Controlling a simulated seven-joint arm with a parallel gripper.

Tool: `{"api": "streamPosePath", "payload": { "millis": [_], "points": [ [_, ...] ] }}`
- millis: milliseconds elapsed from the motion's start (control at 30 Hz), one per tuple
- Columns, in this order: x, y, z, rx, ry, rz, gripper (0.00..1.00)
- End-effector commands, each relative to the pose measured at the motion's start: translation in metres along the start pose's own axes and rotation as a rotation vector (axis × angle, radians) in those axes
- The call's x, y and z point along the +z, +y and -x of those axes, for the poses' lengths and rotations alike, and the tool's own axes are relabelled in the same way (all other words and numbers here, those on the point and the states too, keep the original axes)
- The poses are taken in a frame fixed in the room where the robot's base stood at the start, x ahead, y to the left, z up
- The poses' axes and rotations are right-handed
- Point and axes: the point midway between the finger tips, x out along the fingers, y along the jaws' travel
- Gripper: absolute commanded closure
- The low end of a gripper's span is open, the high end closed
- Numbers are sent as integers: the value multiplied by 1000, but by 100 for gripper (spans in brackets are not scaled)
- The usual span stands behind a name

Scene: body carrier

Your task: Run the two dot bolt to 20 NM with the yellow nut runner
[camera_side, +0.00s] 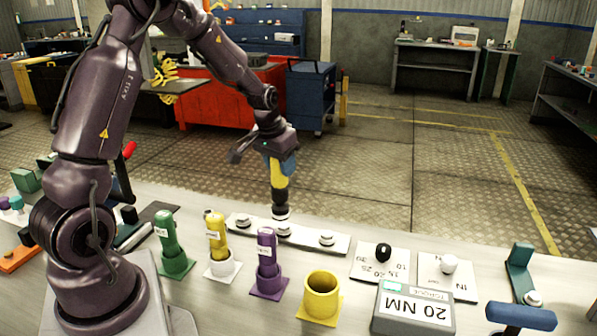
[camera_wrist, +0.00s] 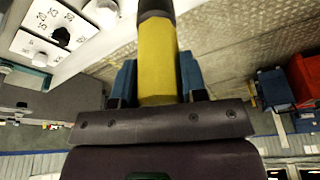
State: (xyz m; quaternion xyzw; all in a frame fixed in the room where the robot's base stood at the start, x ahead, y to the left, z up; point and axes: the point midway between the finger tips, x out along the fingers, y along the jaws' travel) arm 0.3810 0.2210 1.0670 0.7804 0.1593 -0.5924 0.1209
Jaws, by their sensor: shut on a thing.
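My gripper (camera_side: 281,160) is shut on the yellow nut runner (camera_side: 279,176), which hangs upright with its black socket end down. In the wrist view the blue fingers (camera_wrist: 158,78) clasp both sides of its yellow body (camera_wrist: 158,50). The socket is over the middle bolt of a white plate (camera_side: 304,240) and appears to touch it. Another bolt (camera_side: 243,222) stands to the left and one (camera_side: 326,238) to the right. The dot marks on the bolts are too small to read. The torque display (camera_side: 414,308) shows 20 NM, upside down in the side view.
A green runner (camera_side: 166,232), a yellow-topped tool in a white holder (camera_side: 216,232) and a purple runner (camera_side: 266,250) stand in front of the plate. A yellow holder (camera_side: 321,296) is empty. A black knob (camera_side: 383,252) and a white knob (camera_side: 449,263) sit at right.

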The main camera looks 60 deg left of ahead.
Motion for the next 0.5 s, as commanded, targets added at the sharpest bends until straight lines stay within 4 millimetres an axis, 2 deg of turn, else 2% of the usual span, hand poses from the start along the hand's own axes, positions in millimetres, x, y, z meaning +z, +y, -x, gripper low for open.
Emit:
{"api": "streamPosePath", "payload": {
  "millis": [33,133,500],
  "points": [
    [-5,-6,-1,2,4,-4,100],
    [-13,-1,1,13,6,-44,100],
    [-12,-1,1,18,4,-65,100]
  ]
}}
